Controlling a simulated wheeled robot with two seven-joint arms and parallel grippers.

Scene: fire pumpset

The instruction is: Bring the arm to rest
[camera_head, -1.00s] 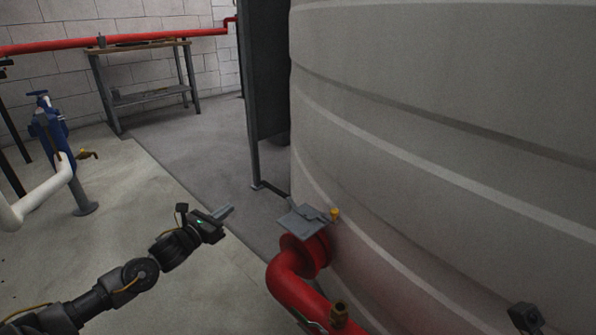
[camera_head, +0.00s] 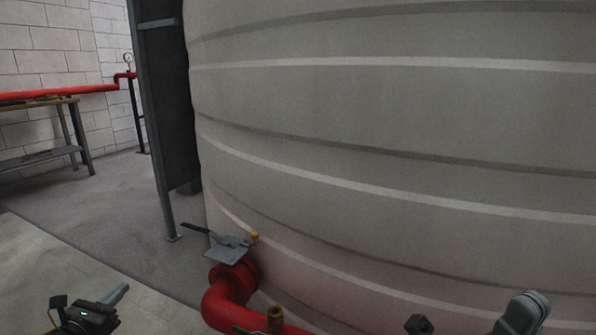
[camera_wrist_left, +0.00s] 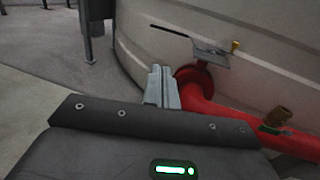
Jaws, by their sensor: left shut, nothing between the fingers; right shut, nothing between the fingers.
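My left gripper (camera_head: 119,295) is at the lower left of the head view, its fingers together with nothing between them. In the left wrist view its shut fingers (camera_wrist_left: 161,86) point forward, left of the red pipe. My right gripper (camera_head: 524,310) shows at the lower right of the head view, shut and empty, in front of the tank. A grey valve plate with a dark lever (camera_head: 228,250) sits above the red pipe (camera_head: 222,303) at the tank's base. The plate also shows in the left wrist view (camera_wrist_left: 212,59). Both grippers are apart from it.
A large grey ribbed tank (camera_head: 400,130) fills the right and middle. A dark upright panel (camera_head: 165,110) stands at its left edge. A workbench (camera_head: 45,155) and a red wall pipe (camera_head: 60,94) are at the far left. Floor (camera_head: 95,215) between is clear.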

